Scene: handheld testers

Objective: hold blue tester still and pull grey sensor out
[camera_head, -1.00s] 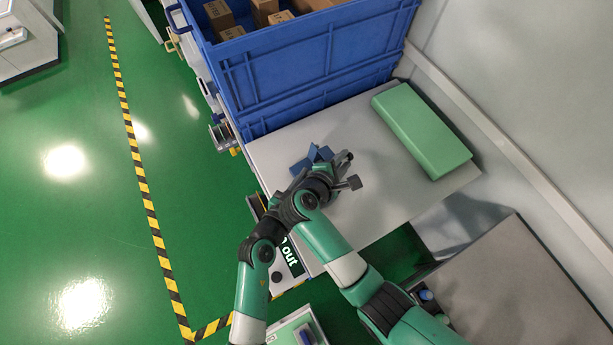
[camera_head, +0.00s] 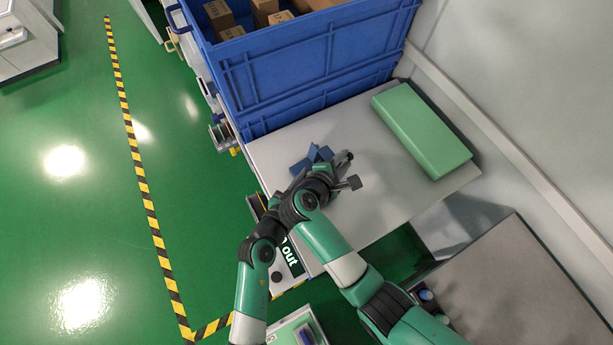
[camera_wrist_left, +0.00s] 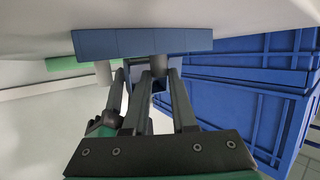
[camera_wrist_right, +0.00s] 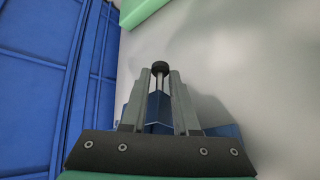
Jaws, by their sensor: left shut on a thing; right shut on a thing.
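The blue tester (camera_head: 312,155) is on the white table, partly hidden by my arms in the head view. In the left wrist view its wide blue body (camera_wrist_left: 130,42) lies across the top. My left gripper (camera_wrist_left: 158,75) is shut on the blue tester's narrower part. My right gripper (camera_wrist_right: 160,78) is shut on the grey sensor, whose dark round end (camera_wrist_right: 160,67) shows at the fingertips. Blue surfaces of the tester lie behind the right fingers. Whether the sensor is still seated in the tester is hidden.
A large blue crate (camera_head: 300,75) with cardboard boxes stands at the table's back left. A green box (camera_head: 425,130) lies at the right of the white table (camera_head: 390,200). The table between them is mostly clear.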

